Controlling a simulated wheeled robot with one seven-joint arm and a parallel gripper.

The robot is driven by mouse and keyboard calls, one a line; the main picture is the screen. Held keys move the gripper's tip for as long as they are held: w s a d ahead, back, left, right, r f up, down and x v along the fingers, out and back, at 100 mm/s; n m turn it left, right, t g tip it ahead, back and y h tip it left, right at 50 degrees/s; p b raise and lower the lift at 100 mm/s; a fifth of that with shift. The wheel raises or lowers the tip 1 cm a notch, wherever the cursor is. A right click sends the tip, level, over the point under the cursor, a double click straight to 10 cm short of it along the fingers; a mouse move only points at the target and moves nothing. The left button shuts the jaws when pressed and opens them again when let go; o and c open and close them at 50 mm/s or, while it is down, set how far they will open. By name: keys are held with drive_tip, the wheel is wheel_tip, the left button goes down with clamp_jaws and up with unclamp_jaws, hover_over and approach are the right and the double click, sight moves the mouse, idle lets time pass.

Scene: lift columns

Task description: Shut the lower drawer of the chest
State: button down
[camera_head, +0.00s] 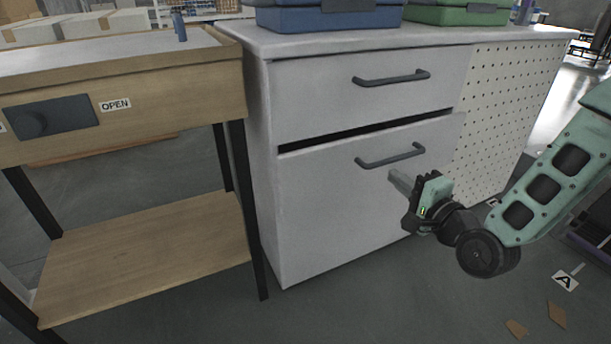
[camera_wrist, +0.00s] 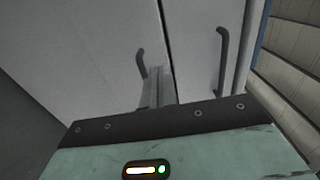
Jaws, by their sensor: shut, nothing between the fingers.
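The white chest has a lower drawer (camera_head: 335,210) with a dark bar handle (camera_head: 390,157). A dark gap runs along the drawer's top edge, and its front looks slightly forward of the body. My gripper (camera_head: 396,180) is shut and empty, its fingertips just below the right part of that handle, close to the drawer front. Whether they touch it I cannot tell. In the wrist view, my fingers (camera_wrist: 158,75) point at the pale front of the lower drawer (camera_wrist: 90,50), beside its handle (camera_wrist: 140,63). The upper drawer (camera_head: 365,95) appears shut; its handle also shows in the wrist view (camera_wrist: 222,62).
A wooden bench (camera_head: 140,105) with a lower shelf stands left of the chest. A perforated panel (camera_head: 500,110) is at its right. Blue (camera_head: 325,16) and green (camera_head: 455,12) cases rest on the chest top. The floor in front is mostly clear, with scraps (camera_head: 556,315) at right.

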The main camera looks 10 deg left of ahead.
drive_tip(key=b, duration=0.4)
approach(352, 143)
drive_tip(key=x, duration=0.6)
drive_tip(key=shift+w+f, duration=0.1)
drive_tip(key=shift+w+a, duration=0.2)
drive_tip(key=shift+w, duration=0.05)
drive_tip(key=shift+w, duration=0.1)
drive_tip(key=x, duration=0.4)
drive_tip(key=shift+w+a+r+p, duration=0.2)
drive_tip(key=shift+w+r+p, duration=0.05)
drive_tip(key=shift+w+p, duration=0.1)
drive_tip(key=shift+s+f, duration=0.1)
drive_tip(key=shift+s, duration=0.05)
